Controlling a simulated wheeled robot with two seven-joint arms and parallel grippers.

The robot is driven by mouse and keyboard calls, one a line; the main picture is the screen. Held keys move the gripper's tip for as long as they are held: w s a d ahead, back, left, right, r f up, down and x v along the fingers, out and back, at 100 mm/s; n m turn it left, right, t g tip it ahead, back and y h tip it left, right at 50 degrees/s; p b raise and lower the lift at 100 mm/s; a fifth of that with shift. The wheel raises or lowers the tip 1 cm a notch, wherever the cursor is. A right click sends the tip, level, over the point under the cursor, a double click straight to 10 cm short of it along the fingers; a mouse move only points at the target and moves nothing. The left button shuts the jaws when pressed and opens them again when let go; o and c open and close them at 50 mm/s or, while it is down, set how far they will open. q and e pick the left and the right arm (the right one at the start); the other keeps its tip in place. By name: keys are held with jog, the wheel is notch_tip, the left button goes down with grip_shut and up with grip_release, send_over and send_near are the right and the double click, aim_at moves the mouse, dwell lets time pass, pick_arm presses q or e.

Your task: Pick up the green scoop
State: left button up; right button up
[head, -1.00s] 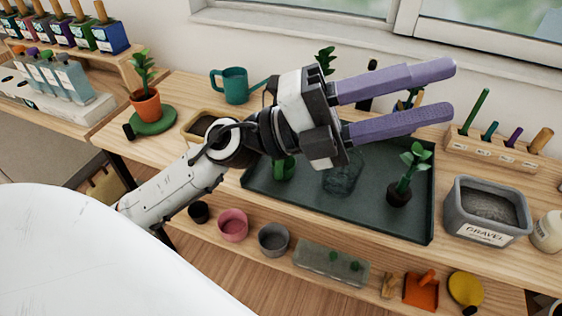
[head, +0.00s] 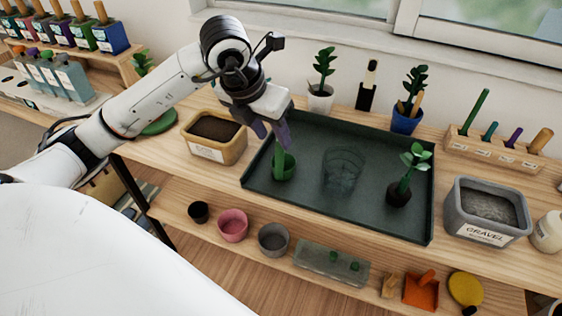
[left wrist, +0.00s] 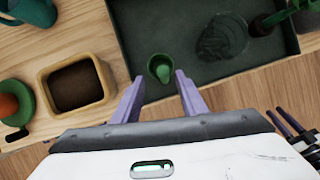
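The green scoop (head: 285,168) stands in the left part of the dark green tray (head: 310,205), its handle pointing up. My left gripper (head: 274,134) is above it, purple fingers pointing down by the handle. In the left wrist view the fingers (left wrist: 160,82) are spread apart, with the scoop (left wrist: 160,68) showing between and just beyond their tips. I cannot tell whether a finger touches the handle.
A clear glass vessel (head: 342,175) and a dark-potted seedling (head: 400,193) share the tray. A tan soil bin (head: 230,151) stands left of it, a grey gravel bin (head: 462,222) right. Potted plants stand behind. The tray's front middle is clear.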

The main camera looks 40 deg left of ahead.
aim_at(278, 144)
pick_arm(q)
jog(key=shift+d+p+x, duration=0.15)
jog(key=shift+p+x, duration=0.1)
jog(key=shift+x, duration=1.35)
jog(key=shift+d+p+x, duration=0.15)
jog(key=shift+p+x, duration=0.1)
jog(key=shift+x, duration=1.3)
jog(key=shift+s, duration=0.1)
grip_shut()
